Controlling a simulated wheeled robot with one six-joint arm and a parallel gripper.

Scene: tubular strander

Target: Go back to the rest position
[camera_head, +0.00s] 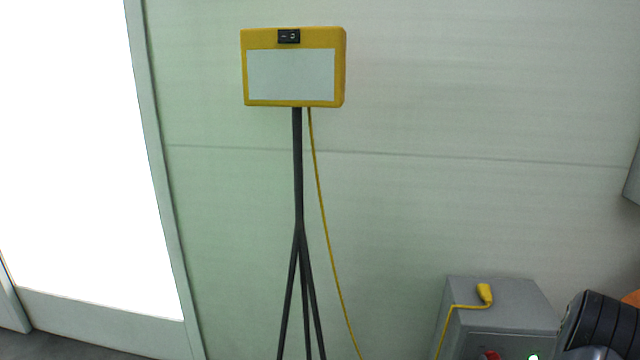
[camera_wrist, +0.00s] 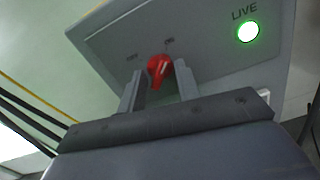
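My gripper (camera_wrist: 161,84) shows in the wrist view with its two grey fingers apart, one on each side of a red knob (camera_wrist: 160,68). The knob has a pale pointer line and sits on the face of a grey box (camera_wrist: 220,62). I see gaps between the knob and the fingers, though the depth between them is hard to judge. A round green lamp marked LIVE (camera_wrist: 248,31) is lit on the same face. In the head view the grey box (camera_head: 500,294) stands at the lower right, with the knob (camera_head: 491,355) cut off at the bottom edge. The fingers are hidden there.
A yellow-framed panel (camera_head: 292,75) with a black switch stands on a dark tripod (camera_head: 298,180). A yellow cable (camera_head: 325,220) hangs from it, and a yellow plug (camera_head: 485,293) lies on the box. A bright doorway (camera_head: 80,150) is at left; the pale wall is behind.

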